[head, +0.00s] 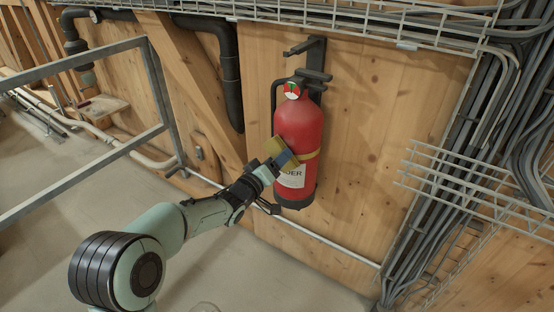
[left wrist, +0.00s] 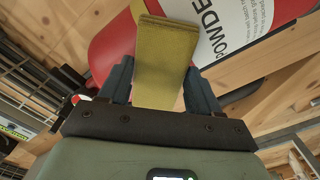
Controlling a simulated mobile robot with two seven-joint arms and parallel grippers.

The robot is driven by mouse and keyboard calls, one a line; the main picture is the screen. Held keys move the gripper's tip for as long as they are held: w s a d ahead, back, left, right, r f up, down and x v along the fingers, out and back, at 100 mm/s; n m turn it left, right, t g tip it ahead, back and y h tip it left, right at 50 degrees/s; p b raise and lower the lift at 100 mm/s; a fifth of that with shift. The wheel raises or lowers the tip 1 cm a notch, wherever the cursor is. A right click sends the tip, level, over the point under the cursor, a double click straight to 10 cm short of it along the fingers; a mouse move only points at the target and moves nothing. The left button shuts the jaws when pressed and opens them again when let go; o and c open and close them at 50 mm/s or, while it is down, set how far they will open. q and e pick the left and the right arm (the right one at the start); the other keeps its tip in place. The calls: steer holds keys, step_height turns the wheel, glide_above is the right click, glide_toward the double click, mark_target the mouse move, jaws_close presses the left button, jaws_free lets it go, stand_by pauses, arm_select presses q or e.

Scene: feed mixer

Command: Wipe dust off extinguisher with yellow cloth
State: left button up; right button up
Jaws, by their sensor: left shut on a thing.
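The red extinguisher (head: 299,127) hangs upright on a wooden wall, with a gauge at its top, a yellow strap and a white label low on its body. My left gripper (head: 274,165) is at the extinguisher's left side, near the label. It is shut on a yellow cloth (head: 280,152), which looks folded. In the left wrist view the cloth (left wrist: 163,62) sticks out between the fingers in front of the red extinguisher (left wrist: 112,48). I cannot tell whether the cloth touches the surface. No dust can be made out. My right gripper is out of view.
A black bracket (head: 314,62) holds the extinguisher. Wire cable trays (head: 380,28) run above, and bundled cables (head: 440,190) run at the right. A grey metal frame (head: 157,85) stands at the left. The concrete floor (head: 120,200) below is mostly clear.

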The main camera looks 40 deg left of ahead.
arm_select(q)
steer(key=s, duration=0.6)
steer(key=shift+d+p, duration=0.3)
steer(key=shift+p, duration=0.1)
steer(key=s, duration=0.3)
steer(key=shift+d, duration=0.2)
stand_by(0.5)
